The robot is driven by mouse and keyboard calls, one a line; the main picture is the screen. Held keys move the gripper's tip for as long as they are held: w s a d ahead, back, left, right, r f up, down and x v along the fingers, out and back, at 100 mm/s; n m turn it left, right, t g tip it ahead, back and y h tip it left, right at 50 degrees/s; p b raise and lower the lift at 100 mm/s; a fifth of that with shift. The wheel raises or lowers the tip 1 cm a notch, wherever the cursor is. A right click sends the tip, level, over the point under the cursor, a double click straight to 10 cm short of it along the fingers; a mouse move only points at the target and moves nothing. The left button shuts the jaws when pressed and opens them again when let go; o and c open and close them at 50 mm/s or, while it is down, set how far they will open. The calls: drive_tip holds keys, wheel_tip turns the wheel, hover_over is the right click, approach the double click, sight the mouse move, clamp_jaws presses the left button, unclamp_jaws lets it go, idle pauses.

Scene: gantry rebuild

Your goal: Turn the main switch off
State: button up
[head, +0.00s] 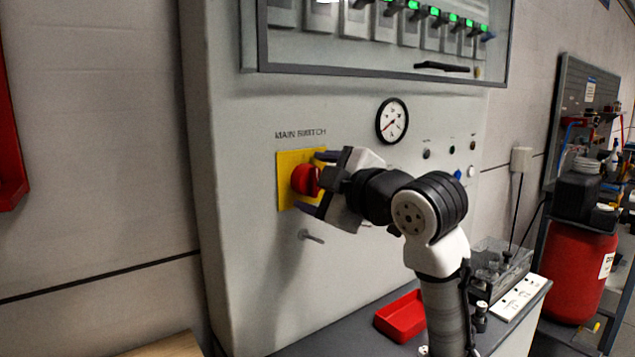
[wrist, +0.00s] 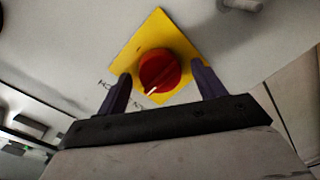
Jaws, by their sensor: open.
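The main switch is a red rotary knob (head: 305,180) on a yellow square plate (head: 286,165), on the front of a grey cabinet under the label "MAIN SWITCH". My gripper (head: 316,182) is at the knob, its fingers apart above and below it in the head view. In the wrist view the knob (wrist: 159,71) shows between the two open fingers, with a gap on both sides. A white mark on the knob points to the lower left in that view. My gripper covers part of the knob and plate in the head view.
A small lever (head: 311,236) sticks out of the cabinet below the switch. A gauge (head: 392,121) and several small buttons are to the right. A red tray (head: 402,316) lies on the bench below my arm. A windowed panel (head: 380,40) is above.

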drive_tip(key=b+v, duration=0.2)
drive_tip(key=v, duration=1.2)
drive_tip(key=shift+b, duration=0.35)
